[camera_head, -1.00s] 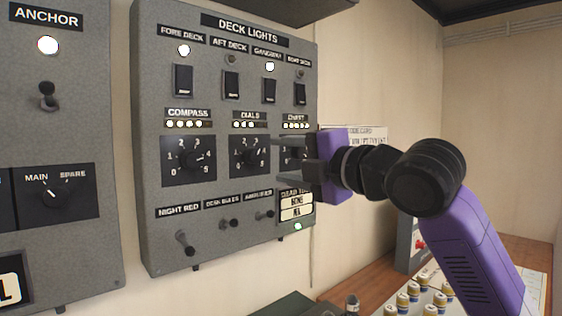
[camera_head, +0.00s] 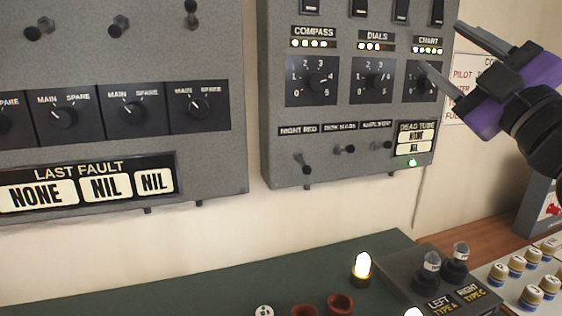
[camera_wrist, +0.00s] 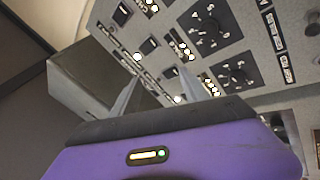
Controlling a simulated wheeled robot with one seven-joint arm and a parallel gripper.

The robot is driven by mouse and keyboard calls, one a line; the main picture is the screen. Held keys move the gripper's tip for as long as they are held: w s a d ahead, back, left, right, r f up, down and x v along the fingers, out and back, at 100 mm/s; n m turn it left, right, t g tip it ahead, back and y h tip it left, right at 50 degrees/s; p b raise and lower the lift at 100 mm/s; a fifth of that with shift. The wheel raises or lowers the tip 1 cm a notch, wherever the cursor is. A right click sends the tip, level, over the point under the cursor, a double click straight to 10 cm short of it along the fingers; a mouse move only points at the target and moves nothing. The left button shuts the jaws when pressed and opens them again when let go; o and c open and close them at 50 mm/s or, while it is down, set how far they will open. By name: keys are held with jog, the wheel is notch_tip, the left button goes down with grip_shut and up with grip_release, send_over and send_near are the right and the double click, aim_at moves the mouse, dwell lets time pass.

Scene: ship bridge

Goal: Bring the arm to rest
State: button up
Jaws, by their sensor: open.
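My gripper (camera_head: 441,60), purple with dark fingers, is at the upper right of the head view. Its fingers are apart and nothing shows between them. They point left toward the deck lights panel (camera_head: 275,120), in front of its right edge near the chart dial (camera_head: 420,85). I cannot tell how far the fingertips are from the panel. In the wrist view the gripper's fingers (camera_wrist: 155,90) reach up toward the same panel, with its dials and lit lamps beyond.
A panel with several MAIN/SPARE knobs (camera_head: 135,110) hangs at the left. Below is a green desk (camera_head: 200,285) with a lit bulb (camera_head: 362,268), red cups (camera_head: 340,303) and a LEFT/RIGHT socket box (camera_head: 410,270). Several lettered knobs (camera_head: 530,295) stand at the lower right.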

jog(key=s+d+f+m+h, duration=0.1)
jog(key=s+f+m+h, duration=0.4)
jog(key=f, duration=0.5)
jog(key=s+d+f+m+h, duration=0.1)
jog(key=s+f+m+h, duration=0.25)
jog(key=f+m, duration=0.5)
jog(key=s+f+m+h, duration=0.3)
jog(key=s+f+m, duration=0.2)
jog(key=f, duration=0.6)
jog(key=s+a+f+n+g+y, duration=0.1)
jog(key=s+a+f+g+y, duration=0.1)
jog(key=s+f, duration=0.9)
jog(key=s+a+f+n+g+y, duration=0.1)
jog(key=s+a+f+g, duration=0.3)
jog(key=s+f, duration=0.7)
jog(key=s+g+y, duration=0.1)
jog(key=s, duration=0.6)
jog(key=shift+s+a+f+g+y, duration=0.3)
jog(key=shift+a+f+g+y, duration=0.05)
jog(key=shift+f+g, duration=0.05)
jog(key=shift+n, duration=0.25)
